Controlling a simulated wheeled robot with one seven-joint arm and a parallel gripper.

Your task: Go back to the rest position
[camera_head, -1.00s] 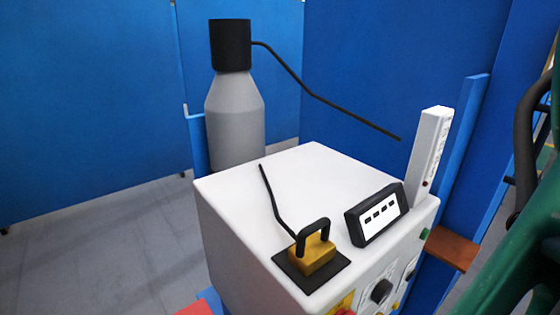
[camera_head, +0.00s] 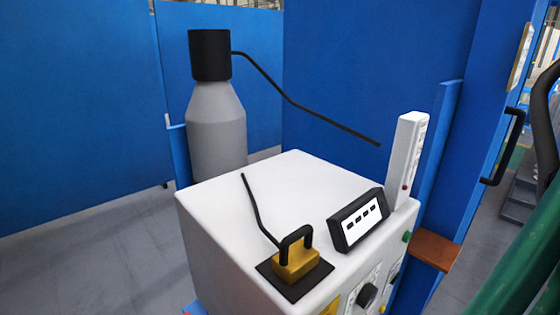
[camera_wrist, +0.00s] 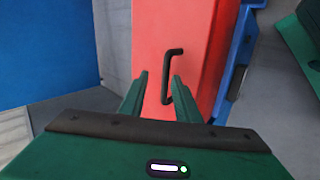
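My gripper (camera_wrist: 158,80) shows in the wrist view as two dark green fingers standing apart, with nothing held between them. Beyond the fingertips is a black bent handle (camera_wrist: 166,88) on a red panel (camera_wrist: 200,35). The handle looks apart from the fingers, though its exact distance is hard to tell. The head view does not show the gripper; a green part of my arm (camera_head: 520,275) fills its lower right corner.
A white machine box (camera_head: 225,225) carries a yellow block with a black handle (camera_head: 296,262) and a black-framed display (camera_head: 358,220). A grey bottle with black cap (camera_head: 216,125) stands behind. Blue panels (camera_head: 80,110) enclose the back. Grey floor is clear at left.

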